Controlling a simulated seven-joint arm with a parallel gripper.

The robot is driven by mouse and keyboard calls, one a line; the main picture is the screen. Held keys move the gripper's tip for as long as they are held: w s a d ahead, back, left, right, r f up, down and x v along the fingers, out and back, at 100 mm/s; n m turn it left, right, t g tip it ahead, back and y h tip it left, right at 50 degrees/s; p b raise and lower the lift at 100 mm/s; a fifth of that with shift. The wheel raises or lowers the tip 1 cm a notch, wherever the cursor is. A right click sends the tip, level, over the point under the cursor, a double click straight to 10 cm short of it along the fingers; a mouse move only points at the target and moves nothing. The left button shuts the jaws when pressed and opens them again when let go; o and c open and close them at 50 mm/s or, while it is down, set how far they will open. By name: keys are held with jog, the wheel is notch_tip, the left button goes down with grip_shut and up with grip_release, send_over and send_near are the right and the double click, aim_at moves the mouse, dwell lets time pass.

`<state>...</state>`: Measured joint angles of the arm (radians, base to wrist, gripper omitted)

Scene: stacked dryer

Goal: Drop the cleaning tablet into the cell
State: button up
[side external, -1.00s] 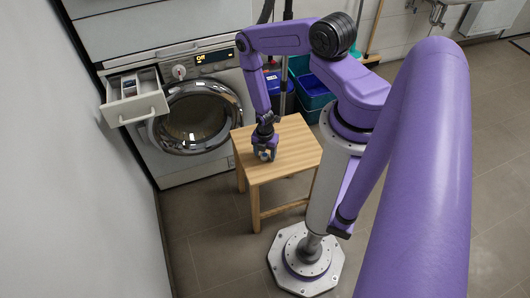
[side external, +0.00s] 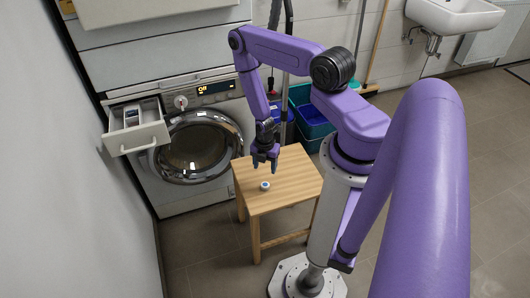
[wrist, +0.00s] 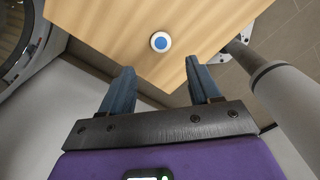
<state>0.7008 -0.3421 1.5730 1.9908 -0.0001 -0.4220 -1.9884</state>
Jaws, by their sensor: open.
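The cleaning tablet (side external: 265,185) is a small white disc with a blue centre, lying on the wooden stool (side external: 290,192). In the wrist view the tablet (wrist: 160,42) lies on the bare wood beyond my fingertips. My gripper (side external: 265,167) is open and empty, raised above the stool top and apart from the tablet. In the wrist view both fingers of my gripper (wrist: 161,80) are spread with nothing between them. The pulled-out detergent drawer (side external: 134,127) at the washer's upper left has cells inside; a blue-and-white item (side external: 132,117) shows in it.
The washer (side external: 190,150) stands behind and left of the stool, its round door shut. Blue and teal bins (side external: 312,118) stand behind the stool. A wall (side external: 60,180) runs close along the left. The rest of the stool top is clear.

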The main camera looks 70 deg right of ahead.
jog(key=w+a+r+m, duration=0.1)
jog(key=w+a+r, duration=0.2)
jog(key=r, duration=0.5)
jog(key=w+a+r, duration=0.3)
jog(key=a+r, duration=0.1)
jog(key=r, duration=0.5)
jog(key=s+a+r+m, duration=0.2)
jog(key=a+r, duration=0.7)
jog(key=r, duration=0.2)
jog(key=s+a+r+m, duration=0.1)
jog(key=s+a+r, duration=0.1)
jog(key=s+r, duration=0.5)
jog(key=s+a+r+m, duration=0.2)
jog(key=s+a+r, duration=0.1)
jog(key=s+r, duration=0.5)
jog(key=shift+s+r, duration=0.15)
jog(key=shift+s, duration=0.9)
